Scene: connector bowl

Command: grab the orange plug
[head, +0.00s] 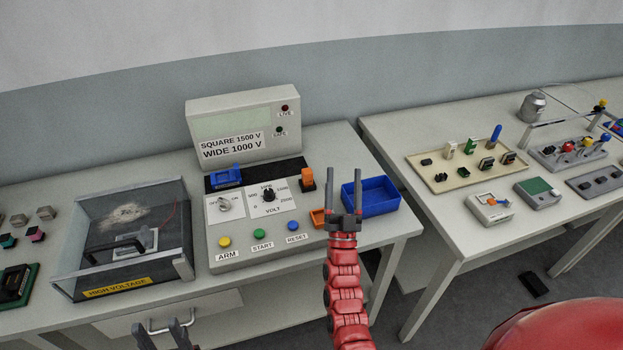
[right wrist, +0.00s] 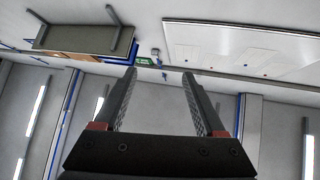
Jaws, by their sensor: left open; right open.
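The orange plug (head: 307,175) stands upright in a dark socket at the right of the console's top in the head view. My right gripper (head: 344,172) is open and empty, fingers pointing up in the picture, to the right of the plug and apart from it. Its two fingers also show in the right wrist view (right wrist: 158,74), with nothing between them; the plug is not in that view. My left gripper (head: 165,328) is at the bottom edge, partly cut off, open, far from the plug.
The console (head: 235,245) has a blue connector (head: 226,177), knobs and coloured buttons. A clear high-voltage box (head: 75,268) stands left. A second table (head: 430,215) with parts is on the right.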

